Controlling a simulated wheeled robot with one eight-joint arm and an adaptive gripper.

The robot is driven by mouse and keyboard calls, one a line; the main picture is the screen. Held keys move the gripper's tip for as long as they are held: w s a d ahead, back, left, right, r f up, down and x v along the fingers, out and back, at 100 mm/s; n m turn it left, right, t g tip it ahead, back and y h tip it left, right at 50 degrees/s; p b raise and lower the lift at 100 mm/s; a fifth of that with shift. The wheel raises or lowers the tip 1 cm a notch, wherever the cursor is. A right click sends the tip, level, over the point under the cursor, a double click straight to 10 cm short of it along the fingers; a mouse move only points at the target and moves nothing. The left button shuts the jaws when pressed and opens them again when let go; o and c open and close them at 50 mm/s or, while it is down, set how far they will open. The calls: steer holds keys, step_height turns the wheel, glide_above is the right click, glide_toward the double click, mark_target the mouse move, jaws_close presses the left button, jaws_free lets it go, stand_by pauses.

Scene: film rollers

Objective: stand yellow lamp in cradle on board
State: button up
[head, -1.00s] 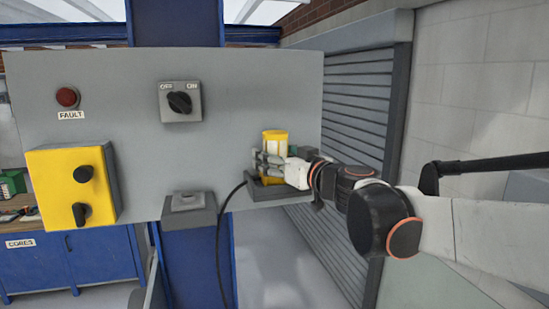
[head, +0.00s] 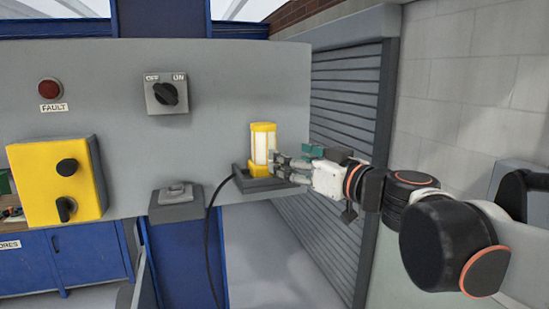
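The yellow lamp (head: 263,146), with a pale lens between yellow ends, stands upright in the dark cradle (head: 243,182) at the right of the grey board (head: 225,110). My gripper (head: 284,166) is just to the right of the lamp, with its fingers pointing left toward the lamp's lower part. The fingers look spread and the lamp's front is uncovered. A small gap between fingers and lamp is hard to make out.
A black cable (head: 208,235) hangs from the cradle. The board also bears an OFF/ON rotary switch (head: 166,95), a red FAULT light (head: 49,88), a yellow control box (head: 58,180) and a small grey switch box (head: 176,203). A roller shutter (head: 345,130) stands behind at right.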

steer(key=s+d+f+m+g+h, duration=0.1)
steer(key=s+f+m+g+h, duration=0.3)
steer(key=s+f, duration=0.9)
steer(key=s+d+f+m+g+h, duration=0.1)
steer(key=s+d+f+g+h, duration=0.1)
steer(key=d+f, duration=0.4)
steer(key=s+d+f+m+g+h, duration=0.1)
steer(key=s+d+f+h, duration=0.3)
steer(key=f, duration=0.5)
steer(key=s+d+g, duration=0.1)
steer(key=s+d, duration=0.1)
steer(key=shift+s+m, duration=0.3)
steer(key=shift+m, duration=0.1)
